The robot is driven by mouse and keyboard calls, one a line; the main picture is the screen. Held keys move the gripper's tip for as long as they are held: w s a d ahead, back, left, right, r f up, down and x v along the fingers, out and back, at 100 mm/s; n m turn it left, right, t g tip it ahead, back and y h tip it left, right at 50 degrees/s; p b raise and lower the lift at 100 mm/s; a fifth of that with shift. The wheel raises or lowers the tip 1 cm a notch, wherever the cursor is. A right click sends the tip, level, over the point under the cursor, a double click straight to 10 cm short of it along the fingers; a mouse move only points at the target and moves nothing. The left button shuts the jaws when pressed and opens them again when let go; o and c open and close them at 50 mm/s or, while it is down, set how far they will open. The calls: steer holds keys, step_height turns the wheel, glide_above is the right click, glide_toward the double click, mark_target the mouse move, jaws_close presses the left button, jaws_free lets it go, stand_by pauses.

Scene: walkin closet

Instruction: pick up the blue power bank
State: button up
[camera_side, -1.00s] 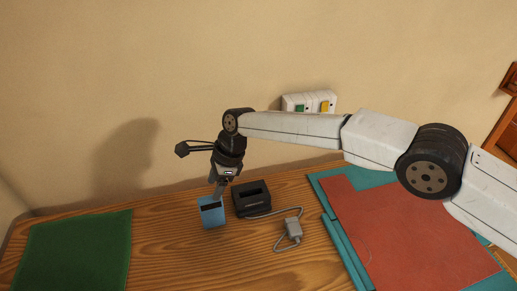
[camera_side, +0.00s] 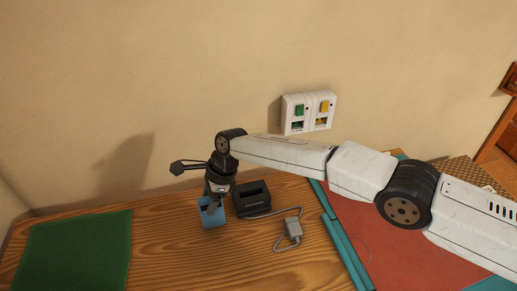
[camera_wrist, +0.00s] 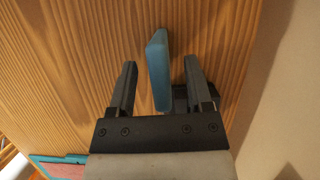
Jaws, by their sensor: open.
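The blue power bank (camera_side: 212,217) stands upright on the wooden table in the side view. My gripper (camera_side: 213,205) is right over it, pointing down, with its fingers around the top part of the power bank. In the wrist view the power bank (camera_wrist: 157,70) is a narrow blue slab between the two dark fingers of my open gripper (camera_wrist: 158,80). Gaps show on both sides of it, so neither finger appears to touch it. Part of the power bank is hidden behind my gripper in the side view.
A black dock (camera_side: 251,198) with a slot stands close to the right of the power bank. A grey adapter (camera_side: 292,229) with a cable lies further right. A green mat (camera_side: 75,255) lies at left and a red mat (camera_side: 385,240) at right. A wall unit (camera_side: 309,112) hangs behind.

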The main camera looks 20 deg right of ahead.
steer(key=shift+c, duration=0.2)
jaws_close()
steer(key=shift+r, duration=0.1)
stand_by(1.4)
